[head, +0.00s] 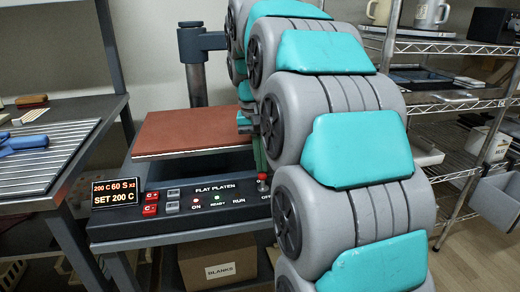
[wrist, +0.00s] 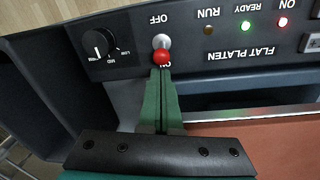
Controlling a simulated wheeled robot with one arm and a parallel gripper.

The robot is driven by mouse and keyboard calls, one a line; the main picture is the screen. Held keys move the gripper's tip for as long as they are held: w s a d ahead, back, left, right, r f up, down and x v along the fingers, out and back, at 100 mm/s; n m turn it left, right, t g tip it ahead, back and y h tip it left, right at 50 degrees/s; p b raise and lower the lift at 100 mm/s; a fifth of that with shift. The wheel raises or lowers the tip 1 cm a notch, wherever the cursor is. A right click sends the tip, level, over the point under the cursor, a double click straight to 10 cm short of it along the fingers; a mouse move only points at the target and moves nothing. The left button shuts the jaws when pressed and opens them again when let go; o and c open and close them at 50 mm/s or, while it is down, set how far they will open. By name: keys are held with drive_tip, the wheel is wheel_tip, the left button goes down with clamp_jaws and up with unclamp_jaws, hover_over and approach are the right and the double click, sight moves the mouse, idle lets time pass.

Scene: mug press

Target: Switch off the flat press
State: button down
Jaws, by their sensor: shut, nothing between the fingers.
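The flat press has a reddish-brown platen (head: 190,132) and a dark front panel (head: 215,208) marked FLAT PLATEN. Its toggle switch (head: 263,182) has a silver stem and red tip. In the wrist view the red tip (wrist: 162,57) leans toward the ON label and away from OFF. The ON lamp (wrist: 283,22) glows red, the READY lamp (wrist: 246,26) green, and RUN is dark. My gripper (wrist: 161,72) is shut and empty, its green fingertips just beside the red tip on the ON side, partly covering that label. Whether they touch it is unclear.
A display (head: 116,193) reads SET 200 C. A black knob (wrist: 98,43) sits beside the switch. A grooved side table (head: 40,160) with blue-handled tools is at left. A wire shelf (head: 450,103) with mugs is at right. A BLANKS box (head: 220,268) is below.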

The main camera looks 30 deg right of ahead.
drive_tip(key=shift+f, duration=0.4)
drive_tip(key=shift+s+a+r+t+b, duration=0.1)
drive_tip(key=shift+s+r+t+b, duration=0.15)
drive_tip(key=shift+t+b, duration=0.45)
drive_tip(key=shift+s+f+t+h+b, duration=0.1)
drive_tip(key=shift+s+t+h+b, duration=0.25)
drive_tip(key=shift+b, duration=0.2)
drive_tip(key=t+b, duration=0.1)
drive_tip(key=s+t+h+b, duration=0.1)
drive_tip(key=t+b, duration=0.1)
drive_tip(key=shift+s+a, duration=0.15)
drive_tip(key=shift+a, duration=0.1)
drive_tip(key=shift+r, duration=0.5)
